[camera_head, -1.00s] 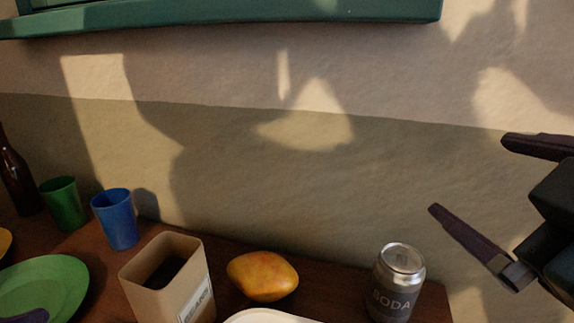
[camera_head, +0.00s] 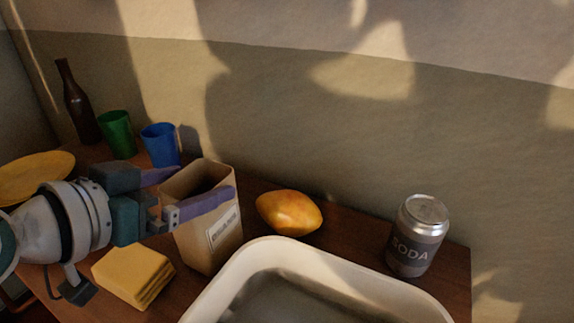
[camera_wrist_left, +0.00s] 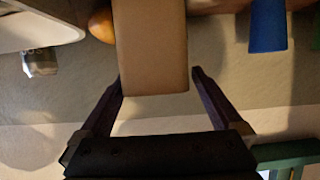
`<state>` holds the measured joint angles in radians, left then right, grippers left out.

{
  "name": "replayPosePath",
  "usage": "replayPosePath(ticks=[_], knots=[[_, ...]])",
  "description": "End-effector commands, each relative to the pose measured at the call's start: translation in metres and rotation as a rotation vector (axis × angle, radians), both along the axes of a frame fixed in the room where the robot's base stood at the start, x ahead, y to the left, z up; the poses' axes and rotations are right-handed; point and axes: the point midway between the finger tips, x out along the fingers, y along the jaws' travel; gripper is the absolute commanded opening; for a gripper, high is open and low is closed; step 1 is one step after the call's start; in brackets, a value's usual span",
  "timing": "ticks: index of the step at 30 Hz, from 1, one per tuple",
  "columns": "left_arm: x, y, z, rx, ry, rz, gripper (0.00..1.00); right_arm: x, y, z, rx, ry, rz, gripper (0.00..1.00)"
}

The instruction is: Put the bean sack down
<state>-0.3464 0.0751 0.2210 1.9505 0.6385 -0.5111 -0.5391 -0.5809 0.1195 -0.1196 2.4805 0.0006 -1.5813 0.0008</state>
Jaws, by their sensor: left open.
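The bean sack (camera_head: 224,232) is a tan, open-topped, box-shaped bag with a pale label. It stands upright on the brown wooden table or shelf top, left of the middle in the head view. My left gripper (camera_head: 205,181) comes in from the left with its two purple fingers apart, one on either side of the sack near its upper part. In the left wrist view the sack (camera_wrist_left: 152,45) lies between the open fingers, with a visible gap on each side. My right gripper is not in view.
A folded yellow cloth or sponge stack (camera_head: 133,275) is close in front of the sack. A white-rimmed basin (camera_head: 270,249) is to its right, a mango (camera_head: 289,212) behind the basin, and a soda can (camera_head: 417,236) farther right. Blue (camera_head: 160,146) and green (camera_head: 116,135) cups stand behind left.

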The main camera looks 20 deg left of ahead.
Motion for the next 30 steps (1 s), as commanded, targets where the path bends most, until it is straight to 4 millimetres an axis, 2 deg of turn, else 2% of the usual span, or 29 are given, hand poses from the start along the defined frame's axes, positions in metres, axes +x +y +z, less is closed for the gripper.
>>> replayPosePath(ticks=[3, 7, 16, 30], knots=[[0.019, -0.005, -0.007, -0.004, -0.003, 0.001, 1.0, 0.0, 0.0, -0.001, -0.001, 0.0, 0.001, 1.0], [0.034, -0.006, -0.014, -0.001, -0.001, 0.0, 1.0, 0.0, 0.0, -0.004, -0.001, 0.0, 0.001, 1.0], [0.039, -0.006, -0.016, 0.0, 0.001, 0.0, 1.0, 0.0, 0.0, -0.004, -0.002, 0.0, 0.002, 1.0], [0.038, -0.006, -0.016, 0.0, 0.001, 0.0, 0.48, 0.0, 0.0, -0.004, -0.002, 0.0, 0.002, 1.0]])
